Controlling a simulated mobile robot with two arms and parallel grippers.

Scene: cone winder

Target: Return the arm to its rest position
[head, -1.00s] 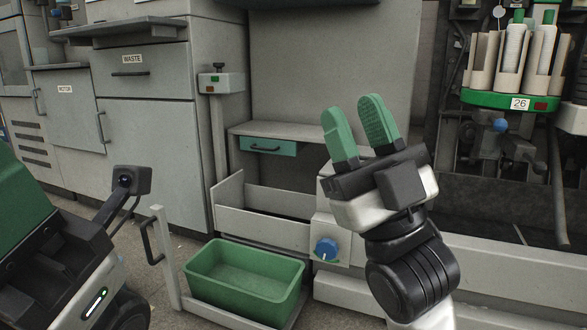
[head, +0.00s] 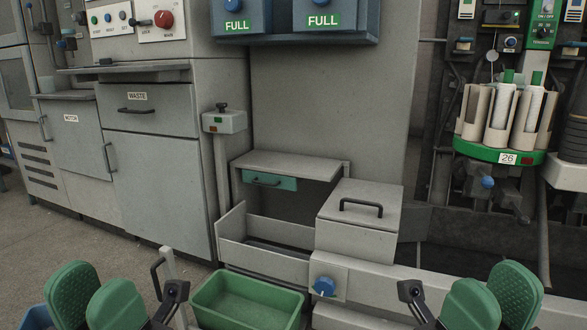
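My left gripper (head: 96,287) shows at the bottom left of the head view. Its two green finger pads stand apart with nothing between them. My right gripper (head: 492,290) shows at the bottom right, also with its green pads apart and empty. The two grippers are held low, about level with each other, one on each side of the picture. Most of both arms is out of the picture.
A green bin (head: 245,300) stands low between the grippers. Behind it are an open grey trough (head: 265,260), a box with a handled lid (head: 358,206) and a blue knob (head: 324,286). A spindle carousel marked 26 (head: 487,153) stands right; a WASTE drawer (head: 150,112) is left.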

